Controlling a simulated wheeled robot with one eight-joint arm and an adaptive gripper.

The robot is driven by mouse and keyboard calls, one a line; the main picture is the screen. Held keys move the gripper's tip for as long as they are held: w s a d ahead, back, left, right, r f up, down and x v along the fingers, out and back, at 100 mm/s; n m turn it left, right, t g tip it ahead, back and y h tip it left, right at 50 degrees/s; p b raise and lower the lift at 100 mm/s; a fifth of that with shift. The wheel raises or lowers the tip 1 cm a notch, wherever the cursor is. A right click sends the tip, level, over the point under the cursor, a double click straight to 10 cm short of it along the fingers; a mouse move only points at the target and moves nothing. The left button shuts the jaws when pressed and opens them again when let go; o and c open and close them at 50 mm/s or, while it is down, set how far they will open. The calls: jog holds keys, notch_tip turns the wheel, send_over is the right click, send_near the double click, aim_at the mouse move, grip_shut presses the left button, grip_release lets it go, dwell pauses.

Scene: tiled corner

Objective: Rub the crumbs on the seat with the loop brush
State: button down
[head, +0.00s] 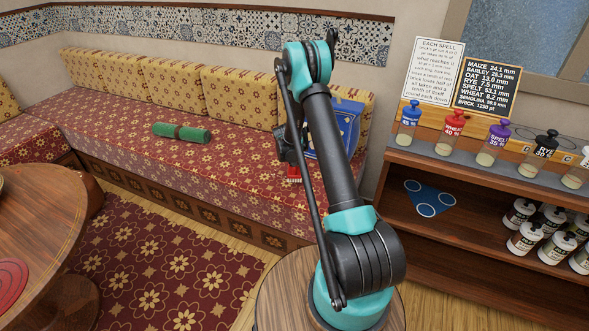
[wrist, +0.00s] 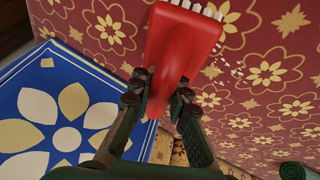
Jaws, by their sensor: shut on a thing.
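The red loop brush (wrist: 186,45) with white bristles is in my gripper (wrist: 158,92), whose two fingers close on its handle in the wrist view. In the head view a bit of the red brush (head: 293,172) shows beside my arm, low over the seat. The seat (head: 120,110) is a long bench in red flowered cloth; it fills much of the wrist view (wrist: 285,35). Small pale crumbs (wrist: 231,68) lie on the cloth just right of the brush head. I cannot tell whether the bristles touch the cloth. My arm hides the seat behind it in the head view.
A blue patterned cushion (head: 345,125) is at the bench's right end, close left of the gripper in the wrist view (wrist: 40,100). A green roll (head: 181,132) lies on the seat. A round table (head: 45,215) is at left, a jar shelf (head: 450,165) at right.

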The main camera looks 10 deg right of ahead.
jog(key=shift+r, duration=2.55)
jog(key=shift+s, duration=0.1)
